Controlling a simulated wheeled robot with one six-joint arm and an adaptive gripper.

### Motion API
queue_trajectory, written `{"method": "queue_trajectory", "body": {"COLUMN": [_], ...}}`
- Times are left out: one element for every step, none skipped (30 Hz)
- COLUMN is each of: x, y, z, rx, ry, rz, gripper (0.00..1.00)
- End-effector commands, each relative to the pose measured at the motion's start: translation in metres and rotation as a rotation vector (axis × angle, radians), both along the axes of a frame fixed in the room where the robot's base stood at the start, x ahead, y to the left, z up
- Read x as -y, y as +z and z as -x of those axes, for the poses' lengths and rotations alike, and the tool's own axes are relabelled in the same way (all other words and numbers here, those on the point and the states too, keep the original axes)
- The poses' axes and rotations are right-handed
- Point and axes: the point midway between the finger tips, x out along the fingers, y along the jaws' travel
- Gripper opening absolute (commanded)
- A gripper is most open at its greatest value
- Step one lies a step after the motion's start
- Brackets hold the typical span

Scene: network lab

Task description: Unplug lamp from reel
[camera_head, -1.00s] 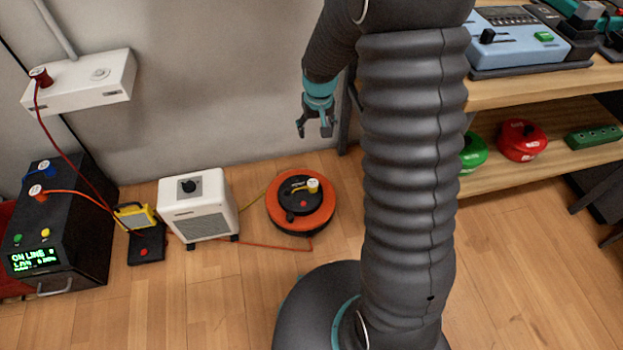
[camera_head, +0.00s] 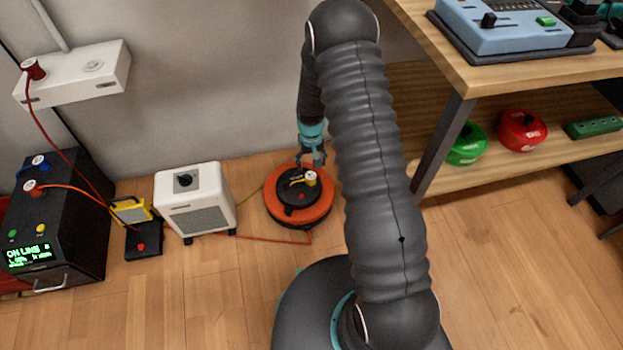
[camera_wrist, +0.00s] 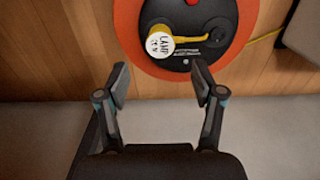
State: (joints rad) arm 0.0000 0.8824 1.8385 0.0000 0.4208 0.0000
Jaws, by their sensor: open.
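The orange cable reel (camera_head: 285,217) with a black top stands on the wood floor, right of the white heater. A plug with a white cap marked LAMP (camera_wrist: 160,43) and a yellow body sits upright on the reel's black top. It also shows in the head view (camera_head: 311,178), with a yellow cable running from it. My gripper (camera_head: 314,164) is above the back of the reel. In the wrist view my gripper (camera_wrist: 160,78) is open and empty, its fingertips short of the plug and not touching it. The reel (camera_wrist: 128,25) is cut off by the top edge there.
A white heater (camera_head: 208,212) stands left of the reel, then a yellow work lamp (camera_head: 130,212) and a black power unit (camera_head: 72,215). A white wall socket box (camera_head: 75,75) hangs above. A wooden shelf (camera_head: 480,185) is at right. Cables lie along the floor.

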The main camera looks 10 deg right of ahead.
Motion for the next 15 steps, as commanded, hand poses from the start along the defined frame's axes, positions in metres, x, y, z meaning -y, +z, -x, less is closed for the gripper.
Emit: {"method": "queue_trajectory", "body": {"x": [0.000, 0.000, 0.000, 0.000, 0.000, 0.000, 0.000, 0.000, 0.000, 0.000, 0.000, 0.000, 0.000, 0.000, 0.000], "y": [0.000, 0.000, -0.001, -0.002, -0.003, -0.005, -0.006, -0.008, -0.011, -0.014, -0.016, -0.021, -0.024, -0.028, -0.033], "z": [0.000, 0.000, 0.000, 0.000, 0.000, 0.000, 0.000, 0.000, 0.000, 0.000, 0.000, 0.000, 0.000, 0.000, 0.000], "rx": [0.000, 0.000, 0.000, 0.000, 0.000, 0.000, 0.000, 0.000, 0.000, 0.000, 0.000, 0.000, 0.000, 0.000, 0.000], "ry": [0.000, 0.000, 0.000, 0.000, 0.000, 0.000, 0.000, 0.000, 0.000, 0.000, 0.000, 0.000, 0.000, 0.000, 0.000], "rz": [0.000, 0.000, 0.000, 0.000, 0.000, 0.000, 0.000, 0.000, 0.000, 0.000, 0.000, 0.000, 0.000, 0.000, 0.000], "gripper": [0.68, 0.68, 0.68, 0.68, 0.68, 0.68, 0.68, 0.68, 0.68, 0.68, 0.68, 0.68, 0.68, 0.68, 0.68]}}
